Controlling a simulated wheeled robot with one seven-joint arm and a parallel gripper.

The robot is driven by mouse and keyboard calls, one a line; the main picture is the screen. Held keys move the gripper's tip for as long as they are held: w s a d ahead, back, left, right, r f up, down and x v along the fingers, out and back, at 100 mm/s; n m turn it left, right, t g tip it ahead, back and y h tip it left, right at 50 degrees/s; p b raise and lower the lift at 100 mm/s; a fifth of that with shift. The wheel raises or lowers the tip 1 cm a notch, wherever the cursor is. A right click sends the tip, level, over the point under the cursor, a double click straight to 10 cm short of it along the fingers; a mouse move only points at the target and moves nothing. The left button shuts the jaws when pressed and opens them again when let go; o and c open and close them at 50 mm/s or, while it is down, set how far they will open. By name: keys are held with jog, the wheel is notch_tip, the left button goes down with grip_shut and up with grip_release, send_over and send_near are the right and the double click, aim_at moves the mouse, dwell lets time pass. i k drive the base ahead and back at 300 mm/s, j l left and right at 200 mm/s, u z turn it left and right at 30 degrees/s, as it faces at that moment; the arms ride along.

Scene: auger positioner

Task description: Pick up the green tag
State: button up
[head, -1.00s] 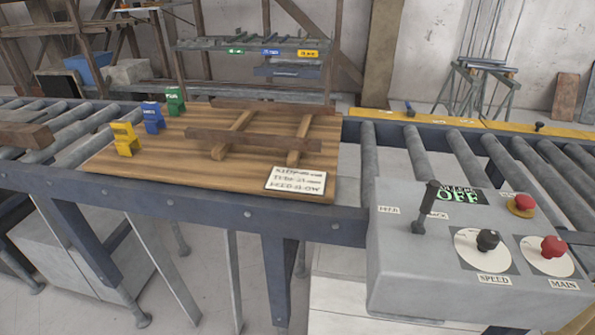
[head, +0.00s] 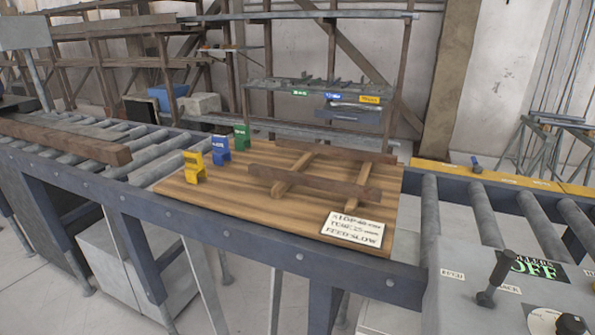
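The green tag (head: 241,137) stands upright at the back left of a wooden board (head: 225,198) that lies across the roller conveyor. It is the farthest of three similar tags in a slanting row. The blue tag (head: 220,150) stands just in front of it, and the yellow tag (head: 194,168) is nearest, at the board's left edge. The tags stand a little apart on the board. My gripper does not show in the head view.
A wooden frame (head: 320,186) lies on the board right of the tags, with a printed card (head: 354,228) in front. A long timber beam (head: 65,141) rests on the rollers at left. The grey control box (head: 450,295) shows OFF. Shelves (head: 330,84) stand behind.

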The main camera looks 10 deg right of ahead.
aim_at(243, 139)
jog(key=i+j+z, duration=0.2)
jog(key=i+j, duration=0.2)
jog(key=j, duration=0.25)
jog(key=i+j, duration=0.2)
jog(key=j, duration=0.2)
jog(key=i+j+z, duration=0.15)
jog(key=j, duration=0.2)
jog(key=i+j+z, duration=0.1)
jog(key=i+j, duration=0.15)
jog(key=i+j+z, duration=0.1)
jog(key=j, duration=0.4)
jog(key=i+j, duration=0.2)
jog(key=j, duration=0.2)
jog(key=z, duration=0.05)
